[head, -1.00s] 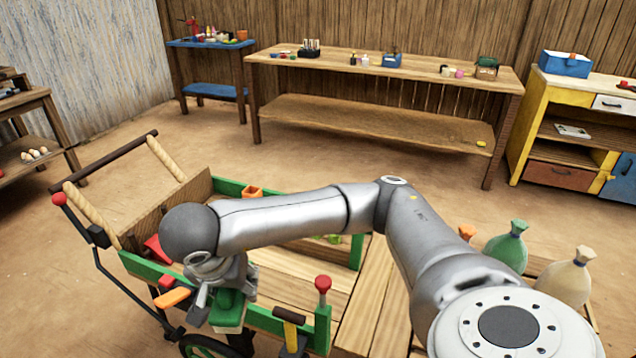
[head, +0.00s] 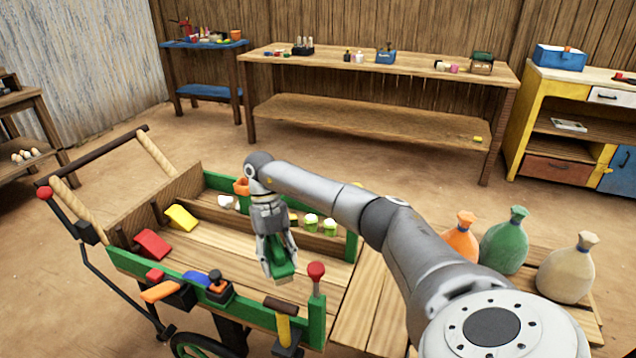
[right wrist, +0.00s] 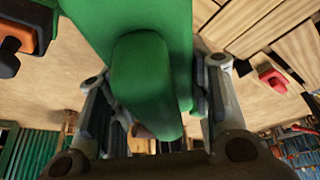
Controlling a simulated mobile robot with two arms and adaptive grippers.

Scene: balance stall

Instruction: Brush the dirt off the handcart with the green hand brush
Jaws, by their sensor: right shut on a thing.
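The handcart (head: 190,212) has a wooden bed with green side rails and stands at the lower left of the head view. My right gripper (head: 277,262) is over the cart's bed near the front rail, shut on the green hand brush (head: 284,271). In the right wrist view, the brush's green body (right wrist: 150,75) fills the space between the fingers. Its bristles are hidden. I cannot make out distinct dirt on the boards. My left gripper is not in view.
Red (head: 152,244) and yellow (head: 181,217) pieces lie in the cart. Several small green-and-white things (head: 311,221) stand along its far side. Sacks (head: 504,240) stand at right.

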